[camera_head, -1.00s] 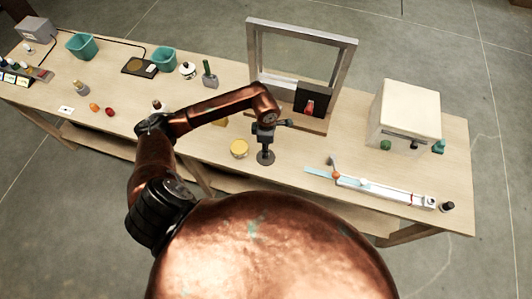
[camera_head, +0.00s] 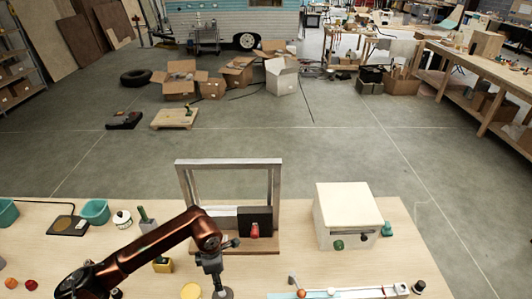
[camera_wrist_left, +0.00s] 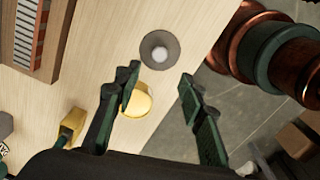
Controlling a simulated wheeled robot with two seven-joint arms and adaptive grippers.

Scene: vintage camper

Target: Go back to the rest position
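My left arm enters the head view from the lower left and reaches over the bench. In the left wrist view its gripper (camera_wrist_left: 159,78) is open, with its two fingers apart and nothing between them. A grey disc with a pale knob (camera_wrist_left: 160,50) lies on the bench beyond the fingertips. In the head view a small dark stand with a round base (camera_head: 222,293) is below the end of my left arm. My right gripper is not in view.
The bench (camera_head: 330,265) bears a metal frame (camera_head: 230,162), a cream box (camera_head: 347,212), a blue-white rail device (camera_head: 345,293), teal tubs (camera_head: 95,211) and a yellow disc (camera_head: 190,291). Open floor lies behind, with cardboard boxes (camera_head: 180,80) and a camper (camera_head: 225,25) farther off.

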